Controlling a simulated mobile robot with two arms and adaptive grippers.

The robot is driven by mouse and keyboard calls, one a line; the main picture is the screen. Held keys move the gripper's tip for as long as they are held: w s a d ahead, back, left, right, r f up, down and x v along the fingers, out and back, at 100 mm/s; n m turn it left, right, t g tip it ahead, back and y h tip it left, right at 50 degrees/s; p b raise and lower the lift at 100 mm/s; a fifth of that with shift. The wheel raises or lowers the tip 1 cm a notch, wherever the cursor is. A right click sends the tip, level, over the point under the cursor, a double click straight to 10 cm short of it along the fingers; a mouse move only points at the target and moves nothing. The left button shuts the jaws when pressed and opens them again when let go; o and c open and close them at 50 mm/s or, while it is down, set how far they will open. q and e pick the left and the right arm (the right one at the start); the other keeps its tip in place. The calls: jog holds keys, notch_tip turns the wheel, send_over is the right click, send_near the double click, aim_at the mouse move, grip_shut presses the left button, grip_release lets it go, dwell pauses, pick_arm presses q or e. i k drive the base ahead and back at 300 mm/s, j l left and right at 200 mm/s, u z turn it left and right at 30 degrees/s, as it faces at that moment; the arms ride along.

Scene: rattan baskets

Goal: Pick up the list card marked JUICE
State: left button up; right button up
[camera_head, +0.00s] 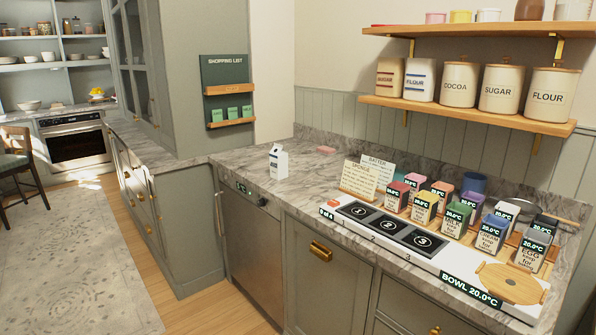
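A dark green board headed SHOPPING LIST (224,72) hangs on the grey-green wall left of centre. It has two wooden ledges, an upper one (229,89) and a lower one (231,123). Three small green cards stand in a row on the lower ledge: a left card (217,115), a middle card (232,113) and a right card (247,111). Their lettering is too small to read, so I cannot tell which is marked JUICE. The upper ledge looks empty. Neither of my grippers shows in the head view.
A marble counter (225,156) runs below the board. A white carton (278,162) stands on it. To the right are a numbered panel (390,230), several coloured containers and a round wooden lid (511,284). Shelves hold canisters (459,80). Open floor (70,265) lies left.

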aim_at(217, 114)
jog(key=i+j, duration=0.1)
jog(key=j, duration=0.25)
jog(key=i+j, duration=0.1)
jog(key=j, duration=0.25)
jog(key=i+j, duration=0.1)
jog(key=j, duration=0.2)
jog(key=i+j, duration=0.8)
jog(key=j, duration=0.25)
jog(key=i+j, duration=0.4)
jog(key=j, duration=0.1)
